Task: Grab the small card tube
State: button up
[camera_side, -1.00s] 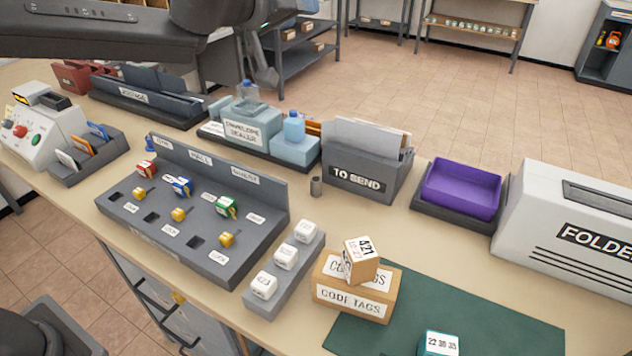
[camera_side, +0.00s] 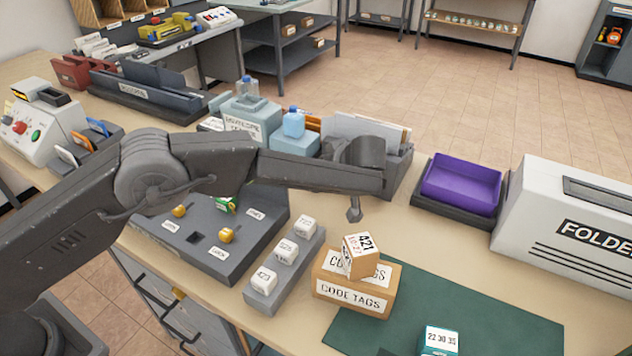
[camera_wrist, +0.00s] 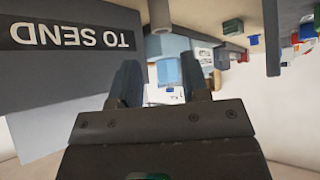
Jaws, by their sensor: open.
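The small card tube (camera_wrist: 160,16) shows in the wrist view as a short grey upright cylinder at the top edge, inverted and partly cut off. It stands beside the grey TO SEND box (camera_wrist: 60,45). In the side view my arm hides the tube. My gripper (camera_wrist: 160,68) is open and empty, its two dark fingers apart, with the tube outside the gap. In the side view my gripper (camera_side: 354,212) hangs above the table, in front of the TO SEND box (camera_side: 395,170) and behind the box of code tags.
The cardboard CODE TAGS box (camera_side: 350,297) with a tag block (camera_side: 360,258) on it stands close by. A grey rack of white cubes (camera_side: 283,285) is to its left. A purple tray (camera_side: 462,186) and a folder machine (camera_side: 570,220) stand right. The green mat (camera_side: 480,300) has free room.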

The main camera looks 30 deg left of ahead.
jog(key=x, duration=1.1)
jog(key=shift+s, duration=0.1)
jog(key=shift+r, duration=0.1)
jog(key=c, duration=0.6)
jog(key=shift+c, duration=0.3)
